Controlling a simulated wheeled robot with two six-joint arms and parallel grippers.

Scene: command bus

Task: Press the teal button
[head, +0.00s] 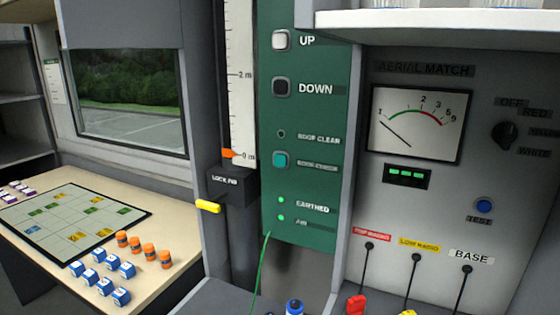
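A white UP button (281,40) and a black DOWN button (282,87) are higher on the same panel. Two small green lights glow below the teal button. Neither of my grippers shows in the head view. Nothing covers the teal button.
A yellow lock pin (208,207) juts out left of the panel. A green wire (263,265) hangs from the panel's lower edge. Right is a grey panel with a meter (416,124), a knob (505,135) and a blue button (484,206). A desk (170,285) with small blocks is left.

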